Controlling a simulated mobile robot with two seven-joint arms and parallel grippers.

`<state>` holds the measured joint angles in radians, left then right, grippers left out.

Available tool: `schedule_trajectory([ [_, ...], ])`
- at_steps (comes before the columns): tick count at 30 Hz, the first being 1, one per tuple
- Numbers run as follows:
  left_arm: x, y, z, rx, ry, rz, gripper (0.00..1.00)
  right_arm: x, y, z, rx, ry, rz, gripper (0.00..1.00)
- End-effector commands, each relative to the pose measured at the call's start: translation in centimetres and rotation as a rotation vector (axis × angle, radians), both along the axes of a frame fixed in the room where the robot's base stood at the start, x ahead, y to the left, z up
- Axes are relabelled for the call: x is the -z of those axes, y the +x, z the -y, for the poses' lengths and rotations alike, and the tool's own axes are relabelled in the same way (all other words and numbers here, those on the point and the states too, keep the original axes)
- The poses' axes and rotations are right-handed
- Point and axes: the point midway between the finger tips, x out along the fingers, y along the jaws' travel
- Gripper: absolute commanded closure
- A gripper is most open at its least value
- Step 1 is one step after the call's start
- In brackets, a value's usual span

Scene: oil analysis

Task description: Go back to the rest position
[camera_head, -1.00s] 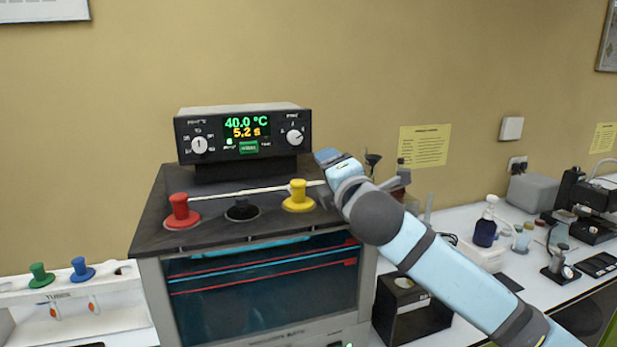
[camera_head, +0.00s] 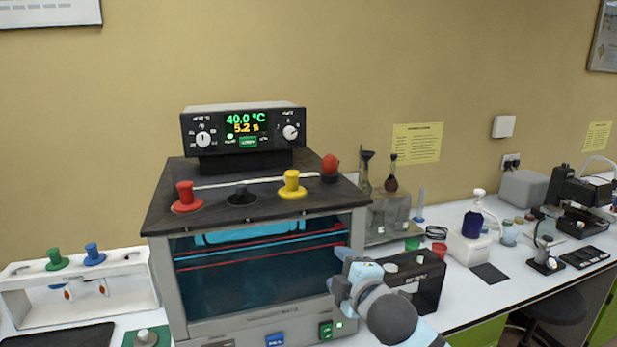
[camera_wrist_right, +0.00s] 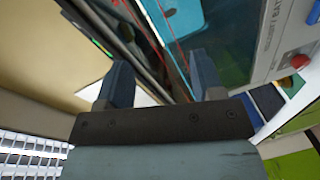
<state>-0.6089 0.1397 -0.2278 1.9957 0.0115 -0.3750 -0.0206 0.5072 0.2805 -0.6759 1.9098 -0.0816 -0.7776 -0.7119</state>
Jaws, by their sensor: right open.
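My right gripper (camera_head: 345,277) is in front of the right side of the viscosity bath (camera_head: 165,290), low beside its glass front. In the right wrist view its two fingers (camera_wrist_right: 160,85) stand apart with nothing between them. The bath's control unit (camera_head: 243,130) reads 40.0 °C and 5.2 s. Red (camera_head: 186,195), black (camera_head: 241,195) and yellow (camera_head: 291,184) plugs stand on the bath's dark top, and a red-topped knob (camera_head: 330,165) is at its back right corner. My left gripper is not in view.
A white tube rack (camera_head: 30,310) with green and blue plugs stands at the left. A black box (camera_head: 425,285) is just behind my right arm. Glassware (camera_head: 388,205), a blue bottle (camera_head: 473,222) and a microscope (camera_head: 585,200) are farther right. Free room lies in front of the bath.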

Motion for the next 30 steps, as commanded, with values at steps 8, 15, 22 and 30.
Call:
schedule_trajectory([
  [8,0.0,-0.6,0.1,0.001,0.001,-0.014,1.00,14.2,-7.3,3.1,0.088,0.397,-0.323,0.39],
  [15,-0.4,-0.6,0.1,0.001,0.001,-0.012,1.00,24.7,-16.6,7.0,0.251,0.705,-0.562,0.39],
  [22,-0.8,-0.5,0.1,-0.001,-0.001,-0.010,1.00,31.8,-26.7,11.0,0.445,0.941,-0.725,0.39],
  [30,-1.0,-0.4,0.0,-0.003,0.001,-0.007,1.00,34.4,-32.3,13.2,0.554,1.049,-0.786,0.39],
])
